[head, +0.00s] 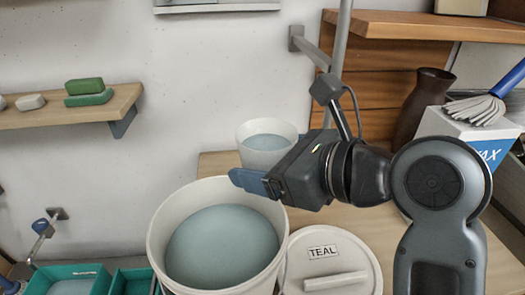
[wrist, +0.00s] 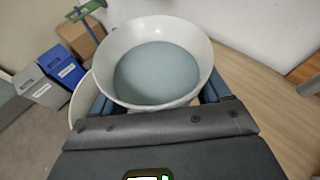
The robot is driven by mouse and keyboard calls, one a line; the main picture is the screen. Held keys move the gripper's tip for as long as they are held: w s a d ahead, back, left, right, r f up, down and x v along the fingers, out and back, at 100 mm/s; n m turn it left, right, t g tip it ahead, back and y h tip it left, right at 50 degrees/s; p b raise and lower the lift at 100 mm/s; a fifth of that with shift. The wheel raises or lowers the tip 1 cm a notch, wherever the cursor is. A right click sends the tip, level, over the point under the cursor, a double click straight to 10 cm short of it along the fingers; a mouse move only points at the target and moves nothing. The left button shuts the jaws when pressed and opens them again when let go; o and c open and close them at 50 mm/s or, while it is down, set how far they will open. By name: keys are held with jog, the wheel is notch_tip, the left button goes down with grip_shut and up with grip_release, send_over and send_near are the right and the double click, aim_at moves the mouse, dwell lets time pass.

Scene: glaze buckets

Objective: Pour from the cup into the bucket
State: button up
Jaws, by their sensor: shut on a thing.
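The white cup (head: 267,158) holds teal-grey liquid and looks upright in the head view, partly hidden behind my gripper (head: 250,182). The wrist view shows the cup (wrist: 203,68) between my blue fingers, with its liquid well below the rim. My gripper is shut on the cup. The big white bucket (head: 158,228) stands in front and left of the cup in the head view and holds similar teal-grey liquid. In the wrist view, a pale curved rim (wrist: 82,103), likely the bucket's, shows left of the cup, mostly hidden.
A white lid (head: 345,268) labelled TEAL lies right of the bucket on the wooden table (head: 485,270). Teal bins (head: 130,282) are at the lower left. A brown vase (head: 420,105) and a WAX box (head: 455,130) with a brush stand at the right. A metal post (head: 340,45) rises behind my arm.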

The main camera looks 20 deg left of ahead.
jog(key=shift+f+b, duration=0.35)
jog(key=shift+f, duration=1.2)
jog(key=n+h+b, duration=0.1)
jog(key=b, duration=0.1)
jog(key=w+d+n+t+h+b, duration=0.1)
jog(key=b, duration=0.1)
jog(key=shift+r, duration=0.4)
jog(key=shift+d+r+h, duration=0.1)
jog(key=shift+h, duration=0.2)
jog(key=shift+w+f+n+t, duration=0.15)
jog(key=shift+f+n+t, duration=0.15)
jog(key=shift+n, duration=0.1)
jog(key=shift+r+p, duration=0.25)
jog(key=shift+p, duration=1.35)
jog(key=shift+d+f+h+p, duration=0.15)
jog(key=shift+h+p, duration=0.25)
jog(key=shift+p, duration=0.5)
